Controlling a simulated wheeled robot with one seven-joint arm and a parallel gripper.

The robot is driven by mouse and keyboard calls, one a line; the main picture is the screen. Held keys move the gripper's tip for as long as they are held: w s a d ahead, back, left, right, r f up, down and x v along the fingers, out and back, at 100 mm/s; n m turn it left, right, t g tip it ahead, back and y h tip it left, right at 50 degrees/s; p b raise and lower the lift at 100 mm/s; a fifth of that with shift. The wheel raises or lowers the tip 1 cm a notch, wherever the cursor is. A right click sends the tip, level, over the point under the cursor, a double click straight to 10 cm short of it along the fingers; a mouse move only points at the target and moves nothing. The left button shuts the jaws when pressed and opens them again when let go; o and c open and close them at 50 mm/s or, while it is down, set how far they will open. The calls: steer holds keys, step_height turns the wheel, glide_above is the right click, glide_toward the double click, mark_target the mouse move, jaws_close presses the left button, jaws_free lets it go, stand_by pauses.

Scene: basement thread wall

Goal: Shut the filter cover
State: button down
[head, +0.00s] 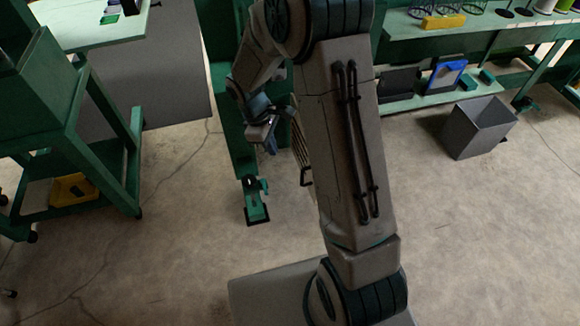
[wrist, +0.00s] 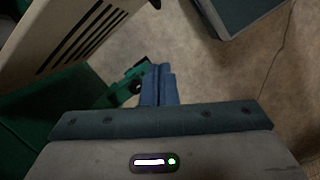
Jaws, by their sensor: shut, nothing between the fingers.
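A beige slatted panel (wrist: 85,30), which looks like the filter cover, fills the upper left of the wrist view. It stands out at an angle beside a green machine body (wrist: 30,115). In the head view only a narrow strip of the slatted panel (head: 299,140) shows, with my arm hiding the rest. The green body (head: 236,115) stands behind my gripper there. My gripper (head: 270,147) is shut and empty, left of the panel strip. Its blue fingertips (wrist: 159,84) are together in the wrist view, to the right of the panel, with no clear contact.
A green foot (head: 256,205) juts onto the floor below the machine. A green cart (head: 105,165) stands at left. A workbench (head: 400,28) with a lower shelf and a grey bin (head: 480,127) stand at right. A dark teal block (wrist: 238,12) is at the wrist view's upper right.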

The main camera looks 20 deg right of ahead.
steer(key=s+d+f, duration=0.3)
steer(key=d+f, duration=0.2)
steer(key=f, duration=0.4)
steer(key=shift+s+d+f, duration=0.2)
steer(key=shift+d+f, duration=0.05)
steer(key=shift+f, duration=0.05)
